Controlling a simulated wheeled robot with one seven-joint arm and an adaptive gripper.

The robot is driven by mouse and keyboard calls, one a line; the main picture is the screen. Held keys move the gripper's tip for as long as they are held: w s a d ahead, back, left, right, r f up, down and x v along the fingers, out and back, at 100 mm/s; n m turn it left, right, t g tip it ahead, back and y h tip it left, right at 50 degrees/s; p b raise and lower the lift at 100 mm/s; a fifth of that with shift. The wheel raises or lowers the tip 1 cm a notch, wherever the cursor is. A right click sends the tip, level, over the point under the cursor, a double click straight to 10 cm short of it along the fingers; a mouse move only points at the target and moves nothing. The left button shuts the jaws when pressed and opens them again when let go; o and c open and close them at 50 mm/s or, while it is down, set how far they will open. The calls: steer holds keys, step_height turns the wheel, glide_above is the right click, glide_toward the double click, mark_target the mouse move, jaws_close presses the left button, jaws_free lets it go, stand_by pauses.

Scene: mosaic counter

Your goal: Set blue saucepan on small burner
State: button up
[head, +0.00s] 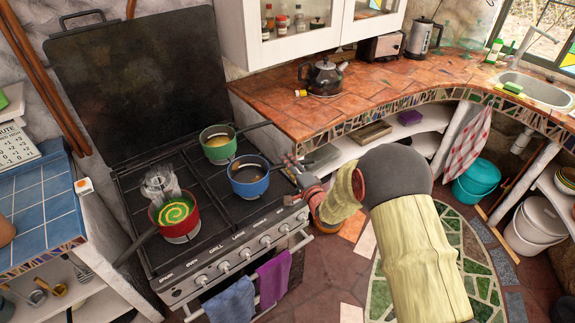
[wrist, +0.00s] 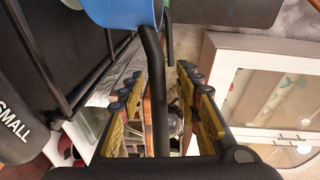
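The blue saucepan (head: 249,187) sits upright on the front right of the black stove (head: 213,228), with something brown inside. Its dark handle (wrist: 155,85) points right toward my gripper (head: 297,168). In the wrist view, part of the blue pan (wrist: 122,12) shows at the top. My gripper (wrist: 163,100) is open there, its fingers on either side of the handle with a visible gap on the right. A knob label reading "SMALL" (wrist: 22,122) shows at the left of the wrist view. I cannot tell which burner is the small one.
A green saucepan (head: 218,152) stands behind the blue one. A red pan (head: 176,222) with spiral food stands front left, with a clear or silvery object (head: 160,184) behind it. The tiled counter (head: 290,115) with a kettle (head: 323,78) lies right of the stove.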

steer(key=shift+s+f, duration=0.1)
steer(key=shift+f, duration=0.1)
steer(key=v, duration=1.2)
steer(key=s+d+f+n+g+h, duration=0.2)
steer(key=f, duration=0.4)
steer(key=s+d+f+n+g+h, duration=0.2)
steer(key=f+g, duration=0.1)
steer(key=f, duration=0.3)
steer(key=s+d+n+g+h, duration=0.2)
steer(key=s+d+n+g, duration=0.25)
steer(key=s, duration=0.25)
steer(key=s+d+r+n+g+h, duration=0.1)
steer(key=s+r+n+g, duration=0.1)
steer(key=s+r, duration=0.75)
steer(key=s+d+r+n+g, duration=0.2)
steer(key=s+r, duration=0.7)
steer(key=s, duration=0.1)
steer(key=s+a+r+t, duration=0.1)
steer(key=s+r+t, duration=0.2)
steer(key=r, duration=0.8)
steer(key=shift+s+a+r+t, duration=0.2)
steer(key=shift+s+r+t, duration=0.15)
steer(key=shift+s, duration=0.45)
